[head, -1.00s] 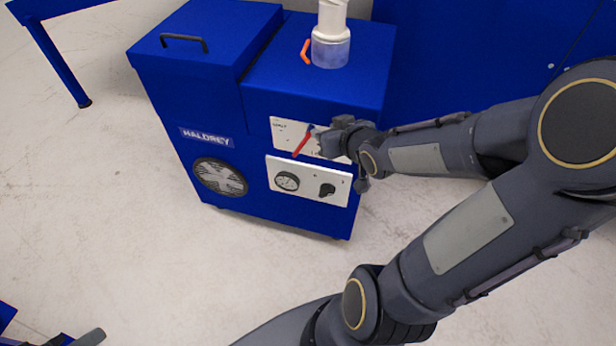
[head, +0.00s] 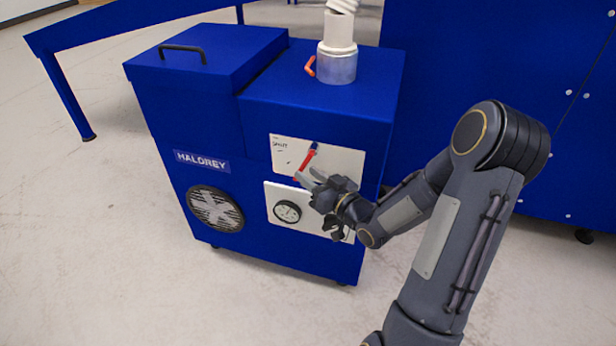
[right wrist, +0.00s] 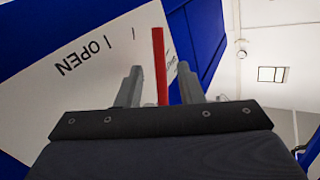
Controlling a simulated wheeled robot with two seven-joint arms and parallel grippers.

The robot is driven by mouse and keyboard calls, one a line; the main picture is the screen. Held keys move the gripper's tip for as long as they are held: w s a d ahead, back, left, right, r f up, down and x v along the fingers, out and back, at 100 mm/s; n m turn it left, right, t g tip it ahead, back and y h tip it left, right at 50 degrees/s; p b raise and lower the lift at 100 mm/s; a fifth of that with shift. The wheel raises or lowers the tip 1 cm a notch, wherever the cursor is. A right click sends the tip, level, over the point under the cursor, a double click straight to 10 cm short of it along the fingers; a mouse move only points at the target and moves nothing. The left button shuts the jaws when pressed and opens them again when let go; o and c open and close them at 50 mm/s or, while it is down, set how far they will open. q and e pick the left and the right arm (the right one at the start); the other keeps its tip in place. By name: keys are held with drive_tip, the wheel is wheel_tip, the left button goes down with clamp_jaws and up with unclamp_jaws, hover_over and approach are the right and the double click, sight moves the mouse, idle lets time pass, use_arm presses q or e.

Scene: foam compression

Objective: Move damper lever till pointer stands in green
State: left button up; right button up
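A red lever (head: 305,162) hangs slanted down to the left from a pivot on a white plate (head: 345,160) on the blue machine's front. The plate reads SHUT at its upper left; OPEN shows in the right wrist view. My right gripper (head: 308,180) is at the lever's lower end. In the right wrist view the red lever (right wrist: 160,65) stands between its two spread fingers, with a gap on each side. A round dial (head: 287,212) sits on the lower white panel; its pointer and any green zone are too small to read. My left gripper is out of view.
A black knob beside the dial is mostly hidden behind my right gripper. A small orange handle (head: 310,66) sits beside the pipe collar (head: 337,65) on top. A fan grille (head: 216,208) is at lower left. Floor in front is clear.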

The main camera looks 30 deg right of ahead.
drive_tip(key=shift+w+a, duration=0.1)
drive_tip(key=shift+w, duration=0.55)
clamp_jaws()
